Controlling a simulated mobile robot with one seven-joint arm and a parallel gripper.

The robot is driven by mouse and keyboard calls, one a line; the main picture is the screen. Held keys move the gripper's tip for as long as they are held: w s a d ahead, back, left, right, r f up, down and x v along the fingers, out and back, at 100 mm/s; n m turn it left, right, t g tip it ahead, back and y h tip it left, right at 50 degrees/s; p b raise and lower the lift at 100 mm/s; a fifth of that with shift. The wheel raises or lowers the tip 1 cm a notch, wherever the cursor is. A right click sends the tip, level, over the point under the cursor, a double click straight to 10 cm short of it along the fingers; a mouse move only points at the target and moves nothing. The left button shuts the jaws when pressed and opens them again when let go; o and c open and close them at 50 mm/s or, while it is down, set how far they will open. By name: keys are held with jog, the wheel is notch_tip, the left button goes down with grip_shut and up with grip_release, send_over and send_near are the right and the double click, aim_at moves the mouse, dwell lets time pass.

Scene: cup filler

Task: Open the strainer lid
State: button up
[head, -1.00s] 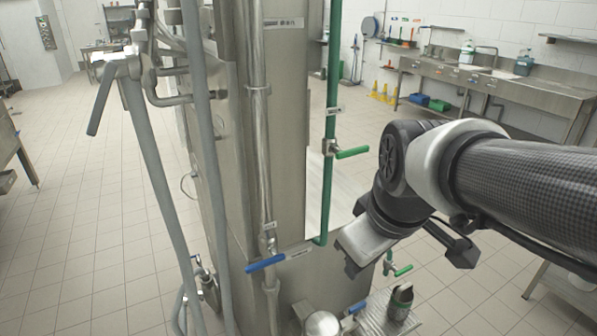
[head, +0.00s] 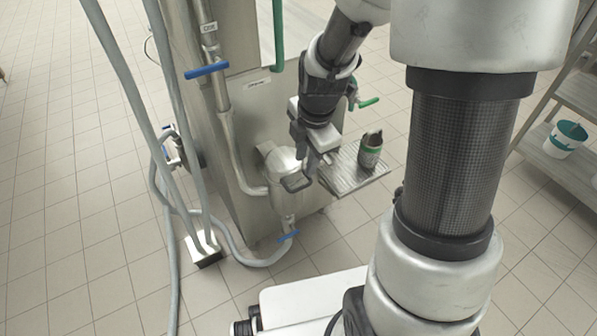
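The strainer (head: 282,167) is a rounded metal housing on the front of the steel machine, low down, with a pipe joining it at the left. My gripper (head: 302,176) points down at the strainer's upper right side and covers part of it. Its dark fingers overlap the strainer in the picture; I cannot tell whether they touch it. The lid's outline is not clear behind the gripper, so I cannot tell how it sits. The finger gap is too small and covered to read.
Blue-handled valves (head: 206,69) and hoses are at left. A green-handled valve (head: 366,102) is behind my wrist. Tiled floor is open at far left.

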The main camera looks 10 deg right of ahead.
aim_at(301, 187)
jog(key=f, duration=0.3)
jog(key=w+f+b, duration=0.1)
jog(key=f, duration=0.3)
jog(key=f+b, duration=0.1)
jog(key=f, duration=0.3)
jog(key=shift+w+a, duration=0.25)
jog(key=shift+w, duration=0.15)
jog(key=shift+r, duration=0.1)
grip_shut()
